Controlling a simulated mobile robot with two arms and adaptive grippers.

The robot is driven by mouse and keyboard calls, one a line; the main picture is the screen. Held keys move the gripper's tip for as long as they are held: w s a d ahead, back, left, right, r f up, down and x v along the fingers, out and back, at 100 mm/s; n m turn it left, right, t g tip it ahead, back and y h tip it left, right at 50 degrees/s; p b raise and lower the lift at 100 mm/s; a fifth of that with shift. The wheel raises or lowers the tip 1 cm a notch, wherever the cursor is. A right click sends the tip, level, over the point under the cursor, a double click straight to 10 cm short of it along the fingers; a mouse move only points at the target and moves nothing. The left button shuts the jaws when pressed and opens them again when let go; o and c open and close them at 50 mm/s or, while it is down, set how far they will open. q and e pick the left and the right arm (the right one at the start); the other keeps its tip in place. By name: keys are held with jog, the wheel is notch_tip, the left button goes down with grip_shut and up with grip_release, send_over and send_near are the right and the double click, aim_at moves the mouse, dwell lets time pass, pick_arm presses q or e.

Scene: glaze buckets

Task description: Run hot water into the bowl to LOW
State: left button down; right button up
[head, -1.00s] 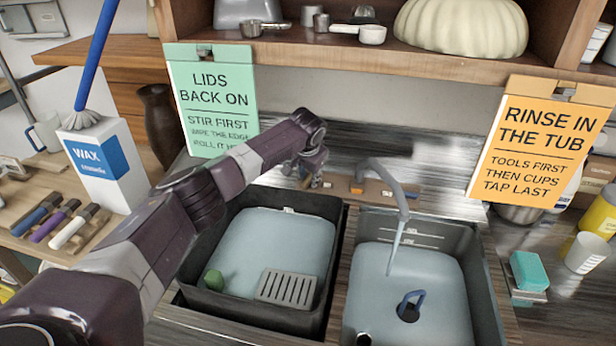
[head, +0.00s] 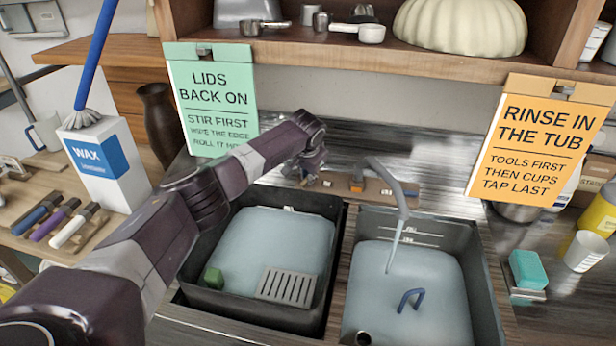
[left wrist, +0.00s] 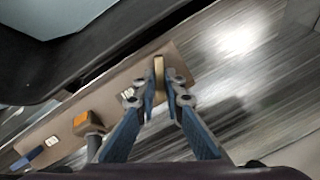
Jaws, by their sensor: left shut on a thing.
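The spout (head: 402,205) runs a stream of water into the right basin (head: 480,285), which I take as the bowl. Its water (head: 425,290) lies close below pale marks (head: 405,236) on the back wall; their lettering is too small to read. My left gripper (head: 309,180) is at the left end of the tap panel (head: 340,186). In the left wrist view, its fingers (left wrist: 161,98) are shut on a brass-coloured tap lever (left wrist: 158,72). A blue lever (left wrist: 30,158) sits at the panel's other end, past an orange block (left wrist: 84,120). My right gripper is not in view.
A blue handle (head: 410,298) pokes out of the right basin's water. The left basin (head: 335,240) holds water, a green block (head: 213,278) and a slotted grey plate (head: 287,287). Two hanging signs (head: 212,105) (head: 540,140) flank the tap below a shelf (head: 400,60).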

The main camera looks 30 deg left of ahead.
pick_arm(q)
jog(key=shift+r+m, duration=0.1)
jog(key=shift+m, duration=0.2)
jog(key=shift+d+m+p, duration=0.1)
jog(key=shift+m+p, duration=0.7)
jog(key=m+y+p, duration=0.1)
jog(key=m+p, duration=0.1)
jog(key=m, duration=0.2)
jog(key=shift+d+t, duration=0.1)
jog(key=shift+t, duration=0.2)
jog(key=m+p, duration=0.2)
jog(key=m, duration=0.2)
jog(key=shift+t, duration=0.3)
jog(key=shift+s+m+y+p, duration=0.1)
jog(key=shift+m+y+p, duration=0.25)
jog(key=shift+m, duration=0.45)
